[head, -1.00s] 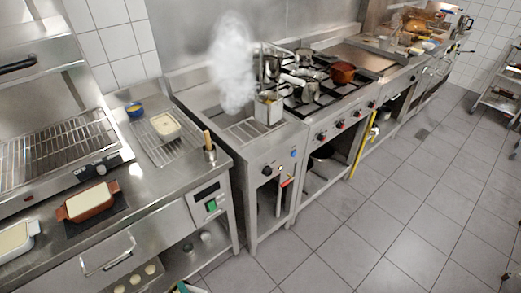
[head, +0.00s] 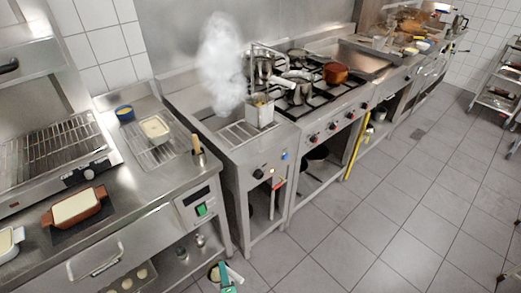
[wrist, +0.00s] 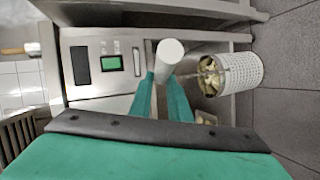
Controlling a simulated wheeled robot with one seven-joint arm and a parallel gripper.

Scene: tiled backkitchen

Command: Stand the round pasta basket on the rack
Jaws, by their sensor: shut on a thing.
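My gripper (head: 226,280) shows at the bottom of the head view, in front of the counter's lower shelf. In the wrist view its teal fingers (wrist: 163,98) are shut on the pale round handle of the round pasta basket. The basket (wrist: 240,74) is a white perforated cylinder lying sideways in that view, with pasta pieces at its mouth. In the head view the basket (head: 215,272) shows only in small part. A slatted rack (head: 240,133) lies beside the steaming pasta cooker well, with a square basket (head: 260,110) standing on its right part.
A wire rack (head: 172,153) on the left counter carries a pale dish (head: 154,128). A wooden-handled tool in a holder (head: 197,150) stands at the counter's front corner. Steam (head: 222,65) rises over the cooker. The floor (head: 350,230) to the right is clear.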

